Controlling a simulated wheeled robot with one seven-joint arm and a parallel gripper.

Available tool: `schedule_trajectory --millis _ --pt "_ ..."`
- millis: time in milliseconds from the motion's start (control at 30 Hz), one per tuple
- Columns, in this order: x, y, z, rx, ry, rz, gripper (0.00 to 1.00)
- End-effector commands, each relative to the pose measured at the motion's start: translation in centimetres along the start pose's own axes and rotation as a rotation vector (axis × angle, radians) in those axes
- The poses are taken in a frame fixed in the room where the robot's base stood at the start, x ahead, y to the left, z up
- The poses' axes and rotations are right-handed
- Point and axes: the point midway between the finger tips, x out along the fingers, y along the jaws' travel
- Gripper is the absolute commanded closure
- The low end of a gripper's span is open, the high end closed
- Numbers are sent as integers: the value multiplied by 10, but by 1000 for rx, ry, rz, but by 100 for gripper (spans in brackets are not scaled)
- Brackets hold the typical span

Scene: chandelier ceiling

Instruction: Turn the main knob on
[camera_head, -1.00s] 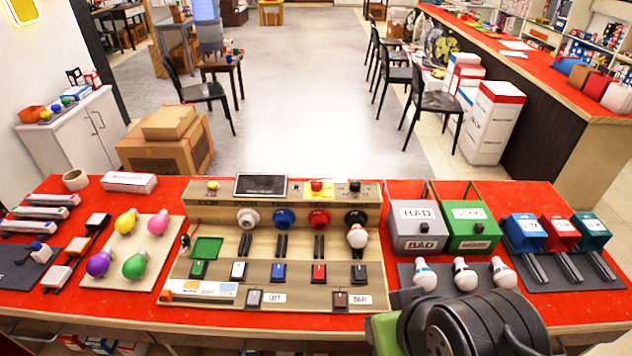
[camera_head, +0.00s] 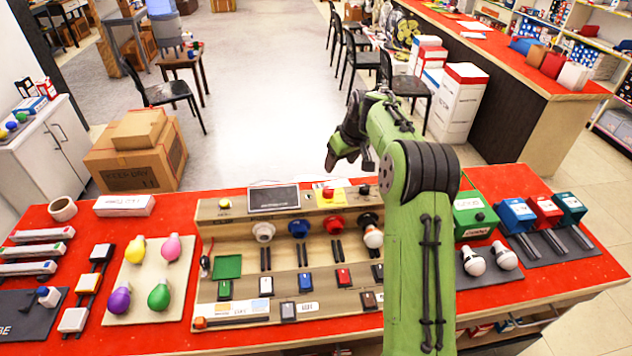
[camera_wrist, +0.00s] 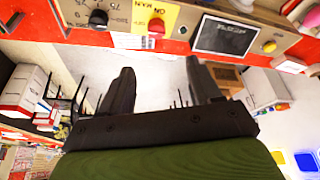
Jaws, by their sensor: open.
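A test panel (camera_head: 290,240) stands on the red bench. On its top ledge are a red button on a yellow plate (camera_head: 328,192) and a small black knob (camera_head: 364,189). In the wrist view, which is upside down, the red button (camera_wrist: 156,27) and the black knob with white dial marks (camera_wrist: 97,19) sit at the top edge. My gripper (camera_head: 350,165) is raised above and behind the ledge, apart from both controls. In the wrist view my gripper (camera_wrist: 161,82) has its fingers apart with nothing between them.
A dark screen (camera_head: 273,198) is left of the button. Bulb sockets, one holding a white bulb (camera_head: 373,238), line the panel's front. My green arm hides the bench right of the panel. A green box (camera_head: 474,215) stands beyond it. Open floor lies behind.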

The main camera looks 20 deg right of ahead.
Motion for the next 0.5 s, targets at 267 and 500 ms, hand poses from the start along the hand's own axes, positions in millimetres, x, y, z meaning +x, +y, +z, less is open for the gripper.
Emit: schedule_trajectory --millis 267,500 --pt "35 7 0 3 -1 -8 37" --pt "96 6 0 3 -1 -7 37"
